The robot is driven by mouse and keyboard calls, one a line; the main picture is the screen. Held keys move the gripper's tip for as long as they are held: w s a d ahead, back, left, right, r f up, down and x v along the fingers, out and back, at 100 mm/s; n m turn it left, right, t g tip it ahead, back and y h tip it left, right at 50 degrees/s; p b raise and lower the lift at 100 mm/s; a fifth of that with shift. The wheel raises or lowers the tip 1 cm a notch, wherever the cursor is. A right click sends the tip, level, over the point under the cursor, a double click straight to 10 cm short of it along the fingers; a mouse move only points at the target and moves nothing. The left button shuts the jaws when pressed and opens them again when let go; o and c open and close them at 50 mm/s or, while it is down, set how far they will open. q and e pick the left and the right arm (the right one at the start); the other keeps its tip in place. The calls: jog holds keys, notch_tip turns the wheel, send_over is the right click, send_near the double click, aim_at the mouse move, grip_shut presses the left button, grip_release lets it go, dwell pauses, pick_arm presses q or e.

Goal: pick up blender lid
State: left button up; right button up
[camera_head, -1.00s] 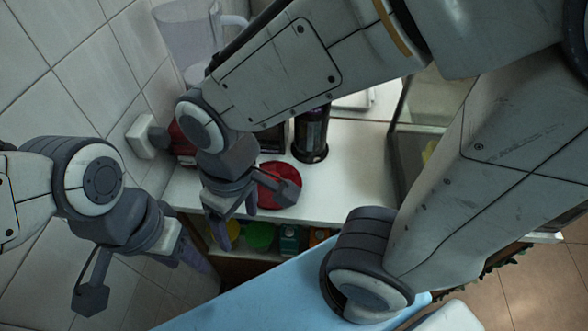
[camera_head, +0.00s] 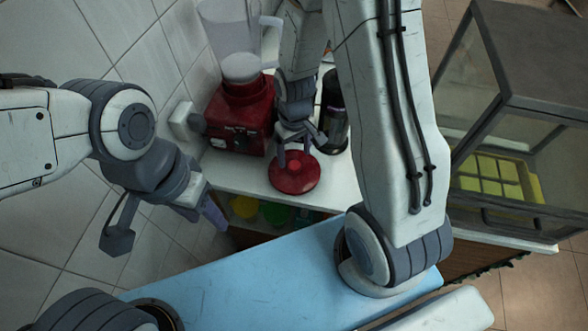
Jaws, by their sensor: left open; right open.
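The blender lid (camera_head: 294,182), a round red disc with a small raised knob in the middle, lies on the white counter. My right gripper (camera_head: 297,153) is open above it, with its fingers near the knob. I cannot tell whether they touch it. The blender has a red base (camera_head: 238,124) and a clear jug (camera_head: 229,38), and stands behind and to the left of the lid. My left gripper (camera_head: 166,229) is open and empty, left of the counter and well away from the lid.
A dark cylindrical container (camera_head: 335,118) stands right of the lid, partly hidden by my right arm. A glass case (camera_head: 510,120) with a yellow tray (camera_head: 490,179) is at the right. Coloured items sit on the shelf below the counter. A light blue surface (camera_head: 255,268) lies in front.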

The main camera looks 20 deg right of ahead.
aim_at(294, 164)
jog(key=f, duration=0.2)
jog(key=f+p, duration=0.1)
jog(key=shift+w+d+f, duration=0.1)
jog(key=shift+w+f, duration=0.15)
jog(key=shift+f, duration=0.8)
jog(key=shift+c, duration=0.3)
grip_shut()
jog(key=shift+w+r, duration=0.1)
